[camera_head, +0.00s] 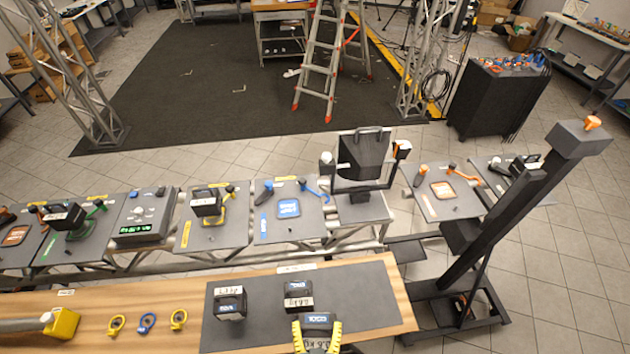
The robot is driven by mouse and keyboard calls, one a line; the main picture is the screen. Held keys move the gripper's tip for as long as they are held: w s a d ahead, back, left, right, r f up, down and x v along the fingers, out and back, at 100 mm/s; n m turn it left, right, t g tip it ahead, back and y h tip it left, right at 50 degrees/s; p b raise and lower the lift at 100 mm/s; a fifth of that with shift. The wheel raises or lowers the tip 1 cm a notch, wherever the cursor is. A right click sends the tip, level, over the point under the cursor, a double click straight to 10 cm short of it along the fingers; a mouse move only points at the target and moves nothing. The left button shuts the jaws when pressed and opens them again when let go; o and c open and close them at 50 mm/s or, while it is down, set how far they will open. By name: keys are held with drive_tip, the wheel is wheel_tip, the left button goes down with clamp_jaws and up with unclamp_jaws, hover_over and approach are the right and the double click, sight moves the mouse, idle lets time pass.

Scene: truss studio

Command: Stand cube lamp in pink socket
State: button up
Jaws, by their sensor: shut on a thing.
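My gripper (317,340), with yellow fingers, is at the bottom edge in the head view. Its fingers lie on either side of a dark cube lamp with a white label (318,319), and it is shut on it. Two other dark cube lamps stand on the grey mat: one at left (229,301) and one just behind my gripper (298,290). I cannot clearly make out a pink socket. An empty orange-red socket (443,190) is on a plate at right, and another orange-red one (15,236) is at far left. The lower part of my gripper is cut off.
A blue socket (288,208) is empty. Cube lamps stand at the green (64,215) and yellow (207,205) sockets. A dark bracketed lamp (363,158) rises right of the blue plate. A tall black stand (510,195) is at right. Small rings (147,323) lie on the wooden bench.

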sight(323, 344)
drive_tip(key=s+f, duration=0.1)
drive_tip(key=s+d+f, duration=0.1)
drive_tip(key=shift+d+f, duration=0.2)
drive_tip(key=shift+f, duration=0.15)
drive_tip(key=shift+s+f, duration=0.4)
drive_tip(key=shift+f, duration=0.1)
drive_tip(key=shift+s+a+f, duration=0.3)
drive_tip(key=shift+a, duration=0.35)
drive_tip(key=shift+w+a+r, duration=0.1)
drive_tip(key=shift+a+r, duration=0.1)
drive_tip(key=shift+a, duration=0.1)
